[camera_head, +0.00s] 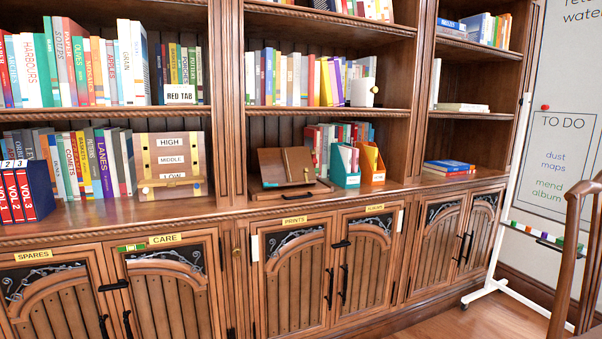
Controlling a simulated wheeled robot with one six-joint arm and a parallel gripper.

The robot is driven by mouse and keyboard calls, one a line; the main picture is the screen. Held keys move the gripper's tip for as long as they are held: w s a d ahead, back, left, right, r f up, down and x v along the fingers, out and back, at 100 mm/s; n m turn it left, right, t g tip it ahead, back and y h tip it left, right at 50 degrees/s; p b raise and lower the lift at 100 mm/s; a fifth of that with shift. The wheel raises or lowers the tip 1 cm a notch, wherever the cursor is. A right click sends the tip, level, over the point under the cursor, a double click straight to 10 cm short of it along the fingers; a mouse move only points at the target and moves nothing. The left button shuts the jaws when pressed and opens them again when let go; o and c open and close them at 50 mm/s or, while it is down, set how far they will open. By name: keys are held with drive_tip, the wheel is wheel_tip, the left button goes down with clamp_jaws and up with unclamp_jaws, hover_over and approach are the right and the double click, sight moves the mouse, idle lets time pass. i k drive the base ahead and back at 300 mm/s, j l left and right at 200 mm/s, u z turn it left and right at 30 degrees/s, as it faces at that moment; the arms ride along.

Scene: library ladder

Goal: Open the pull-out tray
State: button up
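What looks like the pull-out tray (268,196) is a thin wooden board at counter height in the middle bay of the bookcase. A small dark handle (308,197) shows near its front edge. A brown book or folder (298,166) stands tilted on it, with a dark flat item (283,184) in front. The tray looks roughly level with the counter front; I cannot tell exactly how far it sticks out. My gripper is not in view.
Cabinets with doors labelled SPARES (34,255), CARE (165,239) and PRINTS (295,220) run below the counter. Teal (345,166) and orange (371,163) file holders stand right of the tray.

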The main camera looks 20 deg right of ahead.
sight(273, 163)
drive_tip(key=i, duration=1.15)
drive_tip(key=i+z, duration=0.15)
drive_tip(key=i, duration=1.05)
